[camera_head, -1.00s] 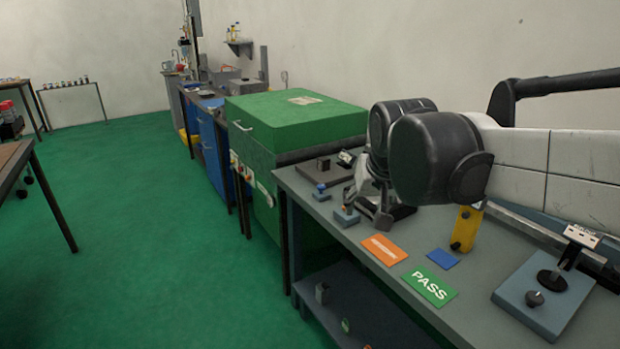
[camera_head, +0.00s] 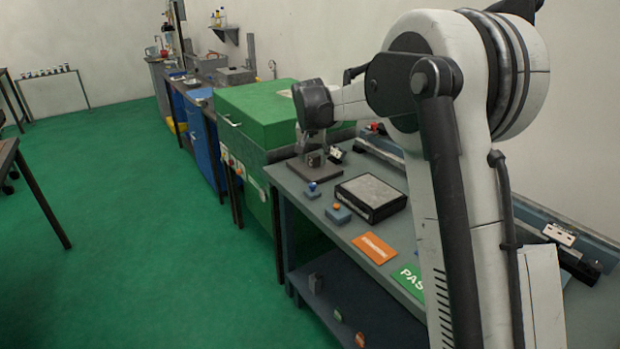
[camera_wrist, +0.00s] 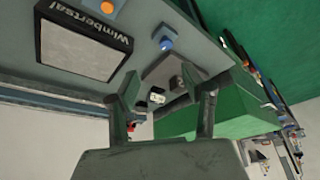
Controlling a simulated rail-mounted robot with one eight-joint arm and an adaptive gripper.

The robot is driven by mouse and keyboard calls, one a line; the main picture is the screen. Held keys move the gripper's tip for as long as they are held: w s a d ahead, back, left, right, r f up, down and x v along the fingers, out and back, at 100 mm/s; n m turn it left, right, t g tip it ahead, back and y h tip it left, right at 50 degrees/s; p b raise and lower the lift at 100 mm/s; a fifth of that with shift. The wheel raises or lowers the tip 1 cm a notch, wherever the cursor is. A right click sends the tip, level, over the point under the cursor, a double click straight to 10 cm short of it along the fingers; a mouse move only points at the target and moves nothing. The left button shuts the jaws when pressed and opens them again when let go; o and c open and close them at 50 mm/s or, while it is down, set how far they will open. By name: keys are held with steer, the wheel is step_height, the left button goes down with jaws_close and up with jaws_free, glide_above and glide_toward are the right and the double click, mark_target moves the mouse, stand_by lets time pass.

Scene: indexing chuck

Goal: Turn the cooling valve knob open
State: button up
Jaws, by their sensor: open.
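My gripper (camera_head: 313,148) is open, over the far end of the bench by the green cabinet. In the wrist view its fingers (camera_wrist: 160,86) are apart with nothing held between them. A dark block on a grey plate (camera_head: 318,174) is just beneath it; contact cannot be told. Nearer on the bench are a small blue knob (camera_head: 312,185) and an orange-topped knob on a grey-blue base (camera_head: 338,213). The blue knob also shows in the wrist view (camera_wrist: 167,44). A red part (camera_head: 376,128) is partly visible behind the gripper. I cannot tell which one is the cooling valve knob.
A large green cabinet (camera_head: 255,112) stands at the bench's far end. A black-framed grey box (camera_head: 372,192) lies on the bench, with an orange card (camera_head: 373,248) and a green PASS card (camera_head: 408,277) nearer. My arm hides much of the right side.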

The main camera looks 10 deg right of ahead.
mark_target(313, 184)
steer(key=x, duration=0.5)
steer(key=w+p+x, duration=0.1)
steer(key=x, duration=1.1)
steer(key=shift+w+a+p, duration=0.25)
steer(key=shift+w+p, duration=0.1)
steer(key=shift+w, duration=0.1)
steer(key=shift+r, duration=0.1)
jaws_close()
